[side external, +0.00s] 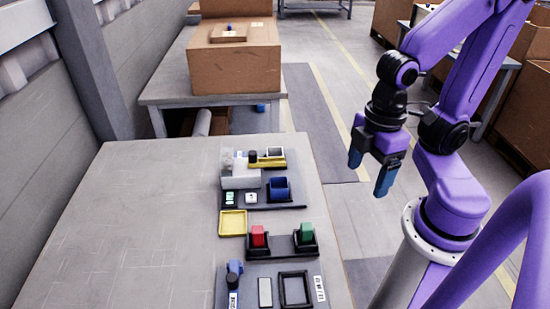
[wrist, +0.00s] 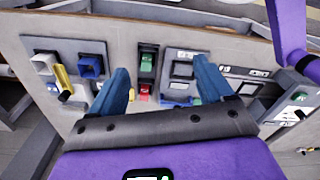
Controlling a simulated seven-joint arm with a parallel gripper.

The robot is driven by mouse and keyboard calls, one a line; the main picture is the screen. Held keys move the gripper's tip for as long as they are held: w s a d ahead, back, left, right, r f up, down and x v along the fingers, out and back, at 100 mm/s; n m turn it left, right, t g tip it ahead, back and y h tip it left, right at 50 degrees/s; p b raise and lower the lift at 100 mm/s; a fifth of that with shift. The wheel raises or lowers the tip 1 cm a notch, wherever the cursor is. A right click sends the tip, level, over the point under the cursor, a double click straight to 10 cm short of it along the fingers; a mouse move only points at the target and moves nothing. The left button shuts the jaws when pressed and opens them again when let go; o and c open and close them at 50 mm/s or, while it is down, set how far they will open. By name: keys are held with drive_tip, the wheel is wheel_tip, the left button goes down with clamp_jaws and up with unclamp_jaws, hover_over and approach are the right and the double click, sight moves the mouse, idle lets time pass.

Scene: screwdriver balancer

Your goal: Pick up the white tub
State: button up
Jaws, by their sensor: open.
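A white, box-like piece (side external: 240,179), which looks like the white tub, sits at the left of the far dark tray (side external: 290,206) on the table. A pale shape at the left of the wrist view (wrist: 43,63) seems to be the same piece; it is small there and partly beside a yellow part. My gripper (side external: 369,175) is open and empty, in the air off the table's right edge, well to the right of the white piece.
A blue bin (side external: 279,188) stands right of the white piece, and a yellow part with a dark cylinder (side external: 265,162) behind it. Nearer are a yellow tray (side external: 232,223), red block (side external: 258,236), green block (side external: 306,232) and black frame (side external: 294,289). The table's left half is clear.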

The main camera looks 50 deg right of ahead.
drive_tip(key=w+d+f+m+t, duration=0.1)
drive_tip(key=w+d+f+t, duration=0.15)
drive_tip(key=w, duration=0.85)
drive_tip(key=w+d+f+m+t, duration=0.1)
drive_tip(key=w+t, duration=0.2)
drive_tip(key=w, duration=0.7)
drive_tip(key=w+d+f+t+y, duration=0.1)
drive_tip(key=w+d+f, duration=0.1)
drive_tip(key=w+d, duration=0.25)
drive_tip(key=w+d+f+y, duration=0.1)
drive_tip(key=w+d+f, duration=0.2)
drive_tip(key=w+d, duration=0.15)
drive_tip(key=s+d+f+m+t+y, duration=0.1)
drive_tip(key=s+d+f+y, duration=0.2)
drive_tip(key=d, duration=0.3)
drive_tip(key=s+d+f+m+t+y, duration=0.1)
drive_tip(key=s+d+f+y, duration=0.15)
drive_tip(key=d, duration=0.35)
approach(275, 153)
drive_tip(key=shift+y, duration=0.35)
drive_tip(key=a, duration=0.1)
drive_tip(key=w+a, duration=0.2)
drive_tip(key=shift+a+f, duration=0.3)
drive_tip(key=shift+f, duration=0.1)
drive_tip(key=shift+s+a+x, duration=0.15)
drive_tip(key=shift+x, duration=1.2)
drive_tip(key=shift+s+a+x, duration=0.15)
drive_tip(key=shift+x, duration=1.25)
drive_tip(key=c, duration=1)
